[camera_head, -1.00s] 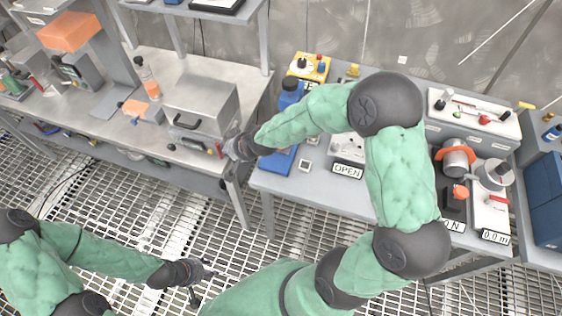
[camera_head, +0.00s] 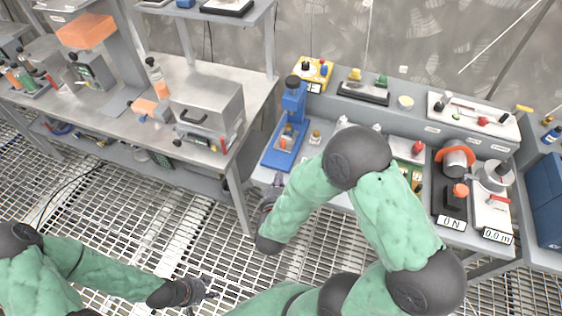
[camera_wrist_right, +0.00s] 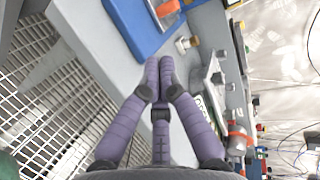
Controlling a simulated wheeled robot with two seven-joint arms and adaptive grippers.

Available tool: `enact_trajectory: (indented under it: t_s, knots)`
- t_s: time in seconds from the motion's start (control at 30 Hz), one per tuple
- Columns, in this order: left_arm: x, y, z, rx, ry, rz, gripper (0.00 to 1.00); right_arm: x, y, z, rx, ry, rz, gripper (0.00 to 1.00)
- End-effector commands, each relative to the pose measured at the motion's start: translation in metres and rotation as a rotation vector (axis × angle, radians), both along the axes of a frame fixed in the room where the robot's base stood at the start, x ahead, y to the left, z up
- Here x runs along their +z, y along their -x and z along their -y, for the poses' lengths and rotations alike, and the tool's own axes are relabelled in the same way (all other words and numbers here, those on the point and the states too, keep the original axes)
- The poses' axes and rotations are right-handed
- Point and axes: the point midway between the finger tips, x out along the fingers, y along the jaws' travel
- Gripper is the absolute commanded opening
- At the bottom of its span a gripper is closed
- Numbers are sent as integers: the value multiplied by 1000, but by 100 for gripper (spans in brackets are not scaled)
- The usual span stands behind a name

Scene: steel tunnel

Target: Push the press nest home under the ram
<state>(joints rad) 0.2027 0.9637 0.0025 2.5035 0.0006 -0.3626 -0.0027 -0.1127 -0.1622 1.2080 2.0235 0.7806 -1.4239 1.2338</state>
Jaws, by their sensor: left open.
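A blue press (camera_head: 292,112) with a dark top stands at the left end of the right bench. An orange-red part (camera_head: 284,141), possibly the nest, sits low on the press's blue base (camera_head: 272,158); whether it is fully under the ram I cannot tell. In the right wrist view the base (camera_wrist_right: 140,28) and an orange part (camera_wrist_right: 168,8) show at the top. My right gripper (camera_head: 277,180) is in front of the press base, its fingertips (camera_wrist_right: 159,70) together and empty, apart from the orange part. My left gripper (camera_head: 210,289) is open and empty, low over the grating.
A small brass-topped piece (camera_head: 315,136) stands just right of the press base. A yellow control box (camera_head: 312,72) is behind the press. My right arm hides the bench's middle front. A left bench (camera_head: 257,100) with a grey case (camera_head: 207,103) lies across a gap.

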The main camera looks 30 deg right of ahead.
Motion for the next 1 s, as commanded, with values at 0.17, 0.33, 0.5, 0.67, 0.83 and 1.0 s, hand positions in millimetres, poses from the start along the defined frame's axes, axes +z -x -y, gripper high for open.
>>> enact_trajectory:
  t_s: [0.17, 0.33, 0.5, 0.67, 0.83, 1.0]
  knots:
    - [-8, 0, 0, 0, 0, 0, 42, -8, -15, 12, -4, 0, -1, 0]
    - [-17, 0, 0, 0, 0, 0, 42, -18, -40, 29, -5, 0, 0, 0]
    - [-27, 0, 0, 0, 0, 0, 42, -27, -65, 46, -2, 0, 0, 0]
    - [-34, 0, 0, 0, 0, 0, 42, -31, -87, 60, -2, 1, 0, 0]
    - [-38, 0, 0, 0, 0, 0, 42, -30, -103, 71, 0, 1, -1, 0]
    - [-40, 0, 0, 0, 0, 0, 42, -29, -110, 75, 2, 1, -1, 0]
